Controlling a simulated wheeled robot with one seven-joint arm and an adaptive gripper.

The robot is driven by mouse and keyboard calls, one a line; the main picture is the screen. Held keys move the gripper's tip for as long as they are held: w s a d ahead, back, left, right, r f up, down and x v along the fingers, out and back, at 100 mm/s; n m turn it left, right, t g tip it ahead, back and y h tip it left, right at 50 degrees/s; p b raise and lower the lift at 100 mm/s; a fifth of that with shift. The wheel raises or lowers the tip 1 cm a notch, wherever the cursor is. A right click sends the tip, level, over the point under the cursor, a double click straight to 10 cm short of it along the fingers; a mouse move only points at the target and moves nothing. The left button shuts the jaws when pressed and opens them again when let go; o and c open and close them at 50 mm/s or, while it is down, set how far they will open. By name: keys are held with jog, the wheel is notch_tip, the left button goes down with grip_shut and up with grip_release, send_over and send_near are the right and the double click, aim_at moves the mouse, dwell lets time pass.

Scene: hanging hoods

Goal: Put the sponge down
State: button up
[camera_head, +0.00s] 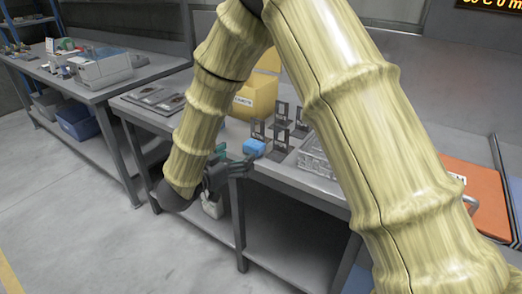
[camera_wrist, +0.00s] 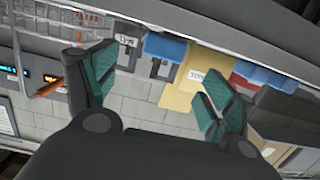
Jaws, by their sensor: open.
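The sponge, a small blue block (camera_head: 254,147), rests on the grey table (camera_head: 300,180) near its front edge, in front of small dark upright stands. In the wrist view, a blue block that looks like the sponge (camera_wrist: 165,46) shows beyond the fingers, near the upper middle. My gripper (camera_head: 235,158) is at the table's front edge, just left of and close to the sponge. Its green-padded fingers (camera_wrist: 155,72) are spread apart, with nothing held between them. I cannot tell whether a fingertip touches the sponge.
Several dark stands (camera_head: 281,113) and a yellow bin (camera_head: 257,95) stand behind the sponge. A clear rack (camera_head: 315,157) is to its right. Flat dark trays (camera_head: 160,97) lie to the left. An orange panel (camera_head: 476,194) is at far right. A second table (camera_head: 95,92) stands left.

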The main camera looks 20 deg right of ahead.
aim_at(253, 144)
jog(key=x, duration=0.5)
jog(key=shift+f, duration=0.1)
jog(key=shift+p+x, duration=0.35)
jog(key=shift+x, duration=2.3)
jog(key=shift+w+a, duration=0.2)
jog(key=c, duration=1)
jog(key=shift+r, duration=0.3)
